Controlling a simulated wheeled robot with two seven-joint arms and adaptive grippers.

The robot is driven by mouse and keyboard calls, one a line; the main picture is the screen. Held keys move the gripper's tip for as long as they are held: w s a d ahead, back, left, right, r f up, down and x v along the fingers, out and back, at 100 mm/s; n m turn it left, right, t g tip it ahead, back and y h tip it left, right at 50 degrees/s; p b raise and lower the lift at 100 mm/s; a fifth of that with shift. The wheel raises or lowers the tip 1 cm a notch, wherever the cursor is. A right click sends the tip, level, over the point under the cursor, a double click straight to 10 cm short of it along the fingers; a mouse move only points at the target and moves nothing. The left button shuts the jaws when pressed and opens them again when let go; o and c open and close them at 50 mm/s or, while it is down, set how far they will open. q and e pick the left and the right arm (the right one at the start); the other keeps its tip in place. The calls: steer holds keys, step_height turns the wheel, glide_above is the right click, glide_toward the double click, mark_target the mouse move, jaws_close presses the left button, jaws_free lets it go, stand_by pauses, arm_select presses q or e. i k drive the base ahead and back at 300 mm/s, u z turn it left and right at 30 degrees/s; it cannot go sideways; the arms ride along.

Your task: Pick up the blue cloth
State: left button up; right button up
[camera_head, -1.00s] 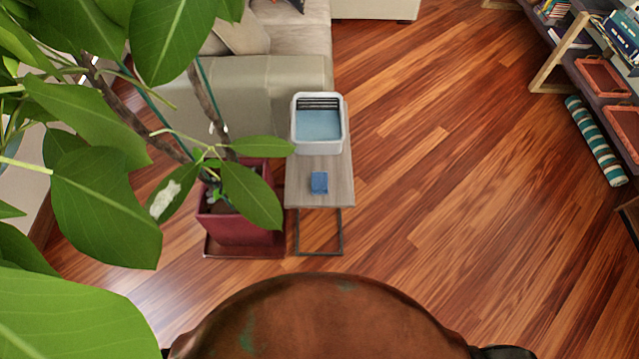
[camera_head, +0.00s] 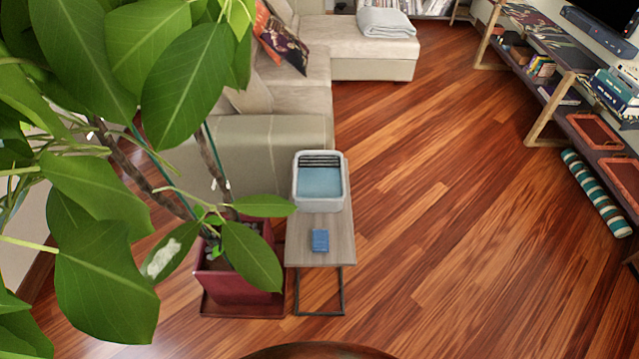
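The blue cloth (camera_head: 320,240) is a small folded square. It lies on the near part of a narrow grey wooden side table (camera_head: 343,248), in front of a white basin (camera_head: 321,203). Neither of my grippers shows in the head view, so I cannot see whether they are open or shut.
The white basin holds a light blue surface and a dark rack. A red plant pot (camera_head: 235,284) stands left of the table, its large leaves (camera_head: 110,295) filling the left side. A beige sofa (camera_head: 255,150) stands behind. Wooden floor (camera_head: 470,250) is clear to the right, up to a shelf (camera_head: 585,120).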

mark_target(321, 238)
steer(key=u, duration=3.6)
steer(key=k, duration=1)
steer(key=z, duration=1.95)
